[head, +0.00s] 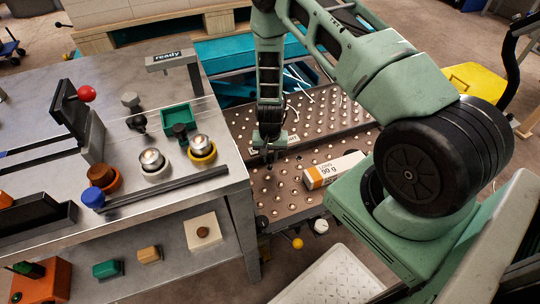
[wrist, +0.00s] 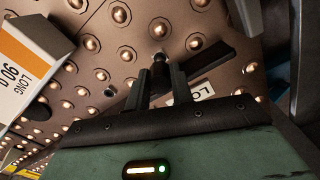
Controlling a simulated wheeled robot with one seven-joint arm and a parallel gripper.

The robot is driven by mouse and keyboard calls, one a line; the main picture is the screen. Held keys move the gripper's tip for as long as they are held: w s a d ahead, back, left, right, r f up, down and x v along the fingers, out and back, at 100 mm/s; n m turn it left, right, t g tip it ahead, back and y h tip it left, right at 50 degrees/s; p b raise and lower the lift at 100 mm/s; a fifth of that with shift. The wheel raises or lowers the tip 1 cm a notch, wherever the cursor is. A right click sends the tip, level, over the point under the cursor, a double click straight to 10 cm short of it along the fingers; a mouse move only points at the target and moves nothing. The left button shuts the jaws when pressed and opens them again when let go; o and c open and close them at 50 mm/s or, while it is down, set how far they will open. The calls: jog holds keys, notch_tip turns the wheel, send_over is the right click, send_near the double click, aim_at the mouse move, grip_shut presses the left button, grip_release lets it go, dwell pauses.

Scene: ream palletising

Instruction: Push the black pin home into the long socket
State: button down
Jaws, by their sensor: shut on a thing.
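My gripper (wrist: 160,75) points down over the steel ball-transfer deck in the wrist view. Its fingers are shut on the black pin (wrist: 158,59), whose dark rounded end shows between the fingertips. A white label reading "LO" (wrist: 202,91) lies just right of the fingers, partly covered by my gripper. A dark flat bar (wrist: 213,63) lies beside it. The long socket's opening is not visible, and I cannot tell how deep the pin sits. In the head view my gripper (head: 269,152) is low at the deck's left part; the pin is too small to make out.
A white and orange pack marked "LONG" (head: 335,171) lies on the ball deck (head: 290,190), right of my gripper. The steel bench (head: 225,178) stands to the left, with knobs, cups and a green bin (head: 176,117). A blue-green tray (head: 222,50) is behind.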

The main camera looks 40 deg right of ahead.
aim_at(270, 162)
jog(key=shift+f+b, duration=1.1)
jog(key=shift+f, duration=0.55)
jog(key=c, duration=1.1)
grip_release()
jog(key=shift+c, duration=0.2)
notch_tip(270, 162, up, 17)
jog(key=p, duration=0.3)
jog(key=shift+r, duration=0.2)
